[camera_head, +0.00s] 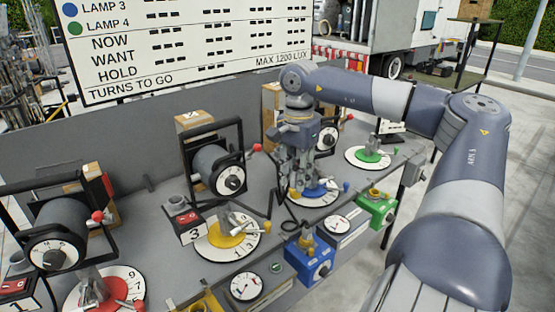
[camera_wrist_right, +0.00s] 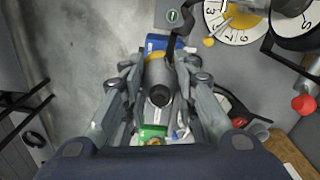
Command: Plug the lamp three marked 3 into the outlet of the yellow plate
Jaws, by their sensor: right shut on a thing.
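The yellow plate (camera_head: 228,238), ringed by a white numbered dial, lies mid-bench with a grey clamp-like fitting on it; it also shows at the top of the wrist view (camera_wrist_right: 240,20). No number shows on the plug. My left gripper is not in view.
Framed lamps stand along the bench's back, one (camera_head: 215,170) behind the yellow plate. A blue box (camera_head: 310,262) and a green box (camera_head: 376,210) sit at the front edge. A red plate (camera_head: 98,292) is at left, a green plate (camera_head: 368,156) at right.

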